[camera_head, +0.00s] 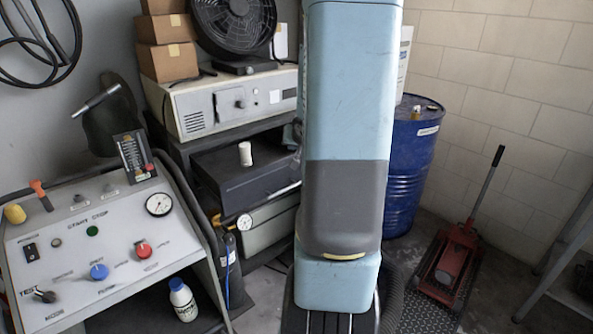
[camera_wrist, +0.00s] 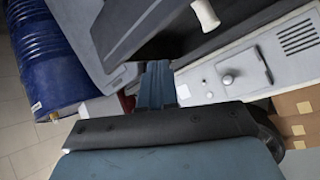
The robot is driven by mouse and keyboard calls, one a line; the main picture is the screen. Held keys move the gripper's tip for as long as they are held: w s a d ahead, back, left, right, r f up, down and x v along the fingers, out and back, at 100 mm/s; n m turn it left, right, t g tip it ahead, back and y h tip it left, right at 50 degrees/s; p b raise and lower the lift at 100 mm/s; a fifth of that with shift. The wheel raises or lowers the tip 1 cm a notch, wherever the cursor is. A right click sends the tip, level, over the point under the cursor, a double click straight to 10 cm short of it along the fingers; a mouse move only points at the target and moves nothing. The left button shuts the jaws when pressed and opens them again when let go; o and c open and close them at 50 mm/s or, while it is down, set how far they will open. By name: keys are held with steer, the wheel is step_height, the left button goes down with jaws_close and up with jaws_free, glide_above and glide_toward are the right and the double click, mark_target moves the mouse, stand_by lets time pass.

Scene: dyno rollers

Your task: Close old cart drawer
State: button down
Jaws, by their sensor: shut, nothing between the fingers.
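The old cart (camera_head: 178,145) stands at the middle left in the head view, under a light grey instrument. A dark drawer-like unit (camera_head: 225,178) juts forward from it, with a small white cylinder (camera_head: 245,154) on top. My arm hides its right end, so I cannot tell how far any drawer is out. In the wrist view the picture is turned; the dark unit (camera_wrist: 250,18) is at the top with the white cylinder (camera_wrist: 205,14). My gripper (camera_wrist: 157,72) is shut and empty, its tips close to the unit's edge; contact cannot be told. In the head view my arm hides the gripper.
A blue drum (camera_head: 408,165) stands behind my arm at the right. A red floor jack (camera_head: 450,255) with an upright handle is on the floor at the right. A control console (camera_head: 110,235) fills the left. The instrument (camera_head: 225,103) carries a fan (camera_head: 235,30) and cardboard boxes (camera_head: 168,62).

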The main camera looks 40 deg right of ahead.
steer(key=s+d+f+m+t+y, duration=0.2)
steer(key=s+d+f+m+t, duration=0.25)
steer(key=f, duration=0.35)
steer(key=s+d+f+m+t+y, duration=0.2)
steer(key=s+d+f+m+t, duration=0.25)
steer(key=f, duration=0.25)
steer(key=w+m, duration=0.1)
steer(key=w, duration=1.2)
steer(key=shift+a+g, duration=0.3)
glide_toward(268, 157)
steer(key=w+r, duration=0.1)
steer(key=w, duration=0.2)
steer(key=w+r, duration=0.2)
steer(key=w, duration=0.1)
steer(key=w+r, duration=0.1)
steer(key=w, duration=0.2)
steer(key=shift+w+a+r, duration=0.2)
steer(key=shift+w+r, duration=0.35)
steer(key=shift+w, duration=0.1)
